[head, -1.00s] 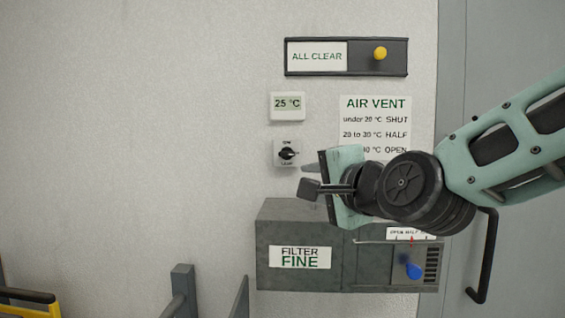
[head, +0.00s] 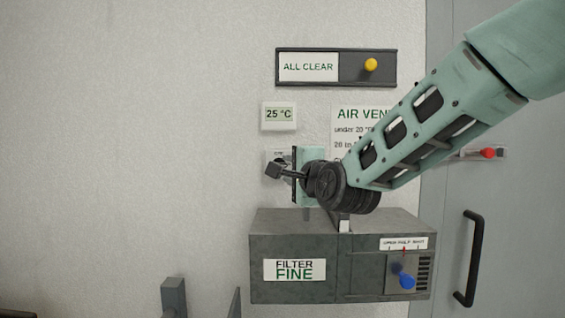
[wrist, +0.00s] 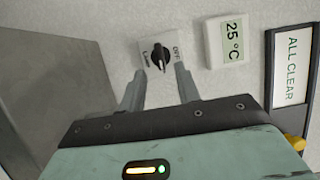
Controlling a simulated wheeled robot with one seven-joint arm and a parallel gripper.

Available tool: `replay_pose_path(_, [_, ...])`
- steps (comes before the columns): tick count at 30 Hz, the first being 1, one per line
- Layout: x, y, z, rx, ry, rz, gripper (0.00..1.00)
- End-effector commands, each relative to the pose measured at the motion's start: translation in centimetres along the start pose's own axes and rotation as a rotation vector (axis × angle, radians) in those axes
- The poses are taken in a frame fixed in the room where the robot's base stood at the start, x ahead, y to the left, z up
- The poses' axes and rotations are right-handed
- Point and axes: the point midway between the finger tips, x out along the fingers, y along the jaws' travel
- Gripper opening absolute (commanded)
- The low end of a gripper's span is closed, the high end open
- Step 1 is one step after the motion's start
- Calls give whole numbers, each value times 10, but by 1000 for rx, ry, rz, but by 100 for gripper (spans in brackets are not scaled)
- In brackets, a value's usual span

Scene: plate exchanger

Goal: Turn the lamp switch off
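The lamp switch (wrist: 158,55) is a white plate with a black rotary knob, labelled "OFF" on one side and "LAMP" on the other in the wrist view. The knob lies across the line between the labels, its pale mark toward the gripper side. My gripper (wrist: 161,72) is open, with one finger on each side of the knob in the wrist picture. I cannot tell whether the fingers touch it. In the head view my gripper (head: 275,170) covers most of the switch (head: 270,155); only the plate's upper left shows.
A grey filter box (head: 300,240) with a blue knob (head: 403,281) juts out just below my gripper. Above are the temperature display (head: 279,116) and the "ALL CLEAR" panel (head: 336,67) with its yellow knob. A door handle (head: 470,258) is at right.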

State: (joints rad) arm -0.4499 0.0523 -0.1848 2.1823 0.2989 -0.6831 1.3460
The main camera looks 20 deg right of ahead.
Motion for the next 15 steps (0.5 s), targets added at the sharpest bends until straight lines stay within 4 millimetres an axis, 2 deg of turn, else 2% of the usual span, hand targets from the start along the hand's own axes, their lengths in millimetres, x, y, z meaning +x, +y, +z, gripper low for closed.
replay_pose_path(1, [10,-2,0,-1,1,2,33])
replay_pose_path(6, [35,-2,0,-1,1,0,33])
replay_pose_path(15, [50,0,0,0,0,0,33])
